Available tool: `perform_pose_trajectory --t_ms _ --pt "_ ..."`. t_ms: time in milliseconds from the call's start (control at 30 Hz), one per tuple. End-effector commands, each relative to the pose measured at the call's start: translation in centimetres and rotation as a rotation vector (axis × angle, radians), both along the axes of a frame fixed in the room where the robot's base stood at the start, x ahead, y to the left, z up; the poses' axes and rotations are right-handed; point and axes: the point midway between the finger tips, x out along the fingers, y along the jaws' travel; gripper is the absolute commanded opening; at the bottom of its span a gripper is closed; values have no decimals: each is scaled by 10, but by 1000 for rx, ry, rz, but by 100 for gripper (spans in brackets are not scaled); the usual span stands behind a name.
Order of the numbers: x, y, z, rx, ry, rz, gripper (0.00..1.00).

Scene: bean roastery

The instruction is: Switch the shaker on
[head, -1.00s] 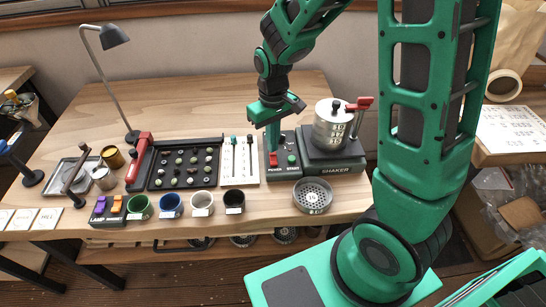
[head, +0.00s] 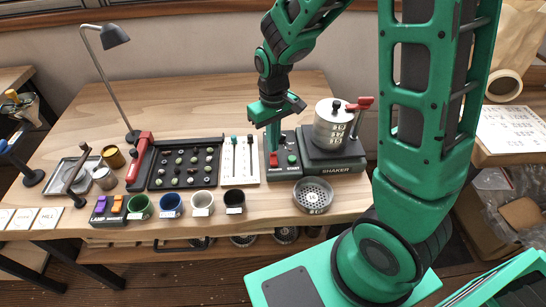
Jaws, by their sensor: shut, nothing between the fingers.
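The shaker (head: 335,164) is a dark base marked SHAKER at the right of the bench, with a steel sieve stack (head: 331,125) clamped on it. On its left is a control panel (head: 291,183) with a red power switch (head: 273,159) and a green start button (head: 292,159). My gripper (head: 275,146) points down over the panel, its shut fingertips at or just above the red switch. The fingers hide part of the panel behind the switch. I cannot tell whether they touch it.
A loose round sieve (head: 313,194) stands in front of the shaker. A white strip board (head: 239,172) and a black bean tray (head: 184,172) lie left of the panel. Several cups, such as the black one (head: 234,201), line the front. The bench behind is clear.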

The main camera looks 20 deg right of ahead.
Motion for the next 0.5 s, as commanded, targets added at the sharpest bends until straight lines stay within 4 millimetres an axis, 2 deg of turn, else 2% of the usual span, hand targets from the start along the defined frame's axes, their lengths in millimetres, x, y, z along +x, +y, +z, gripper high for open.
perform_pose_trajectory --t_ms 500 --pt "0 0 -4 0 1 -1 0"
